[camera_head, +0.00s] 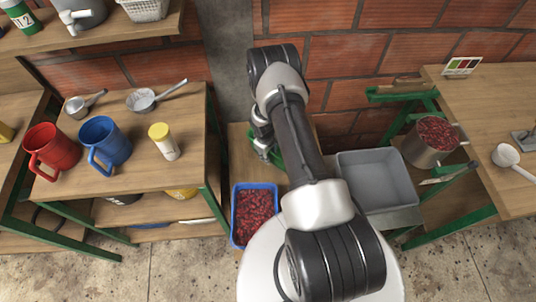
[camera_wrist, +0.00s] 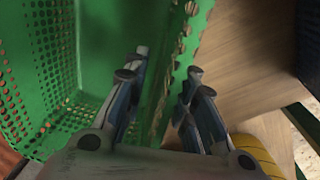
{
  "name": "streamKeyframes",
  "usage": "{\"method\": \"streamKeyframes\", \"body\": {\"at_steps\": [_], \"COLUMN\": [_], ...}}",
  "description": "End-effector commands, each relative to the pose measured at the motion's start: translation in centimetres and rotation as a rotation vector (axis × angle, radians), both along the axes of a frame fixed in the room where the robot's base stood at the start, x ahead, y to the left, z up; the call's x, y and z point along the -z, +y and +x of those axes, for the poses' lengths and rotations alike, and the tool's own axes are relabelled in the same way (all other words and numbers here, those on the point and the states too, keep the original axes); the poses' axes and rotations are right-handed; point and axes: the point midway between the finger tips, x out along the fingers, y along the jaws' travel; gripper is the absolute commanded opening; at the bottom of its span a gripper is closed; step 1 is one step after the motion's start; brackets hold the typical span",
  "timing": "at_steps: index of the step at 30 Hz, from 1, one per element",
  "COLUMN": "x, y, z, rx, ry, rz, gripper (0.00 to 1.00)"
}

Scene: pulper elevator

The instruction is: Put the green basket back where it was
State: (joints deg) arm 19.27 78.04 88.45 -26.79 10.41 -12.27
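The green basket (camera_head: 276,158) is mostly hidden behind my arm in the head view, between the two tables, near the brick wall. In the wrist view, the perforated basket (camera_wrist: 45,75) fills the left side. My gripper (camera_wrist: 165,82) is at one of its walls, with one pair of finger parts on each side of it. The fingers look apart, with the thin wall running between them. I cannot make out firm contact. In the head view my gripper (camera_head: 262,140) is small and partly covered by the arm.
A blue crate of red berries (camera_head: 254,212) and an empty grey bin (camera_head: 376,180) stand on either side of my arm. The left table (camera_head: 120,180) holds mugs and a shaker. The right table (camera_head: 490,110) has a pot of berries (camera_head: 432,140) beside it.

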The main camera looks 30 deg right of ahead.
Motion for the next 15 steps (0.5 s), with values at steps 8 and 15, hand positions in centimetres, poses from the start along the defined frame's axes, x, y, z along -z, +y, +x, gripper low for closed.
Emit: {"method": "streamKeyframes", "body": {"at_steps": [8, 15], "x": [-4.1, -9.2], "y": [0.3, 0.8], "z": [0.0, -0.3], "rx": [0.0, -0.001], "ry": [-0.002, -0.001], "rz": [0.0, -0.001], "gripper": [0.25, 0.25]}}
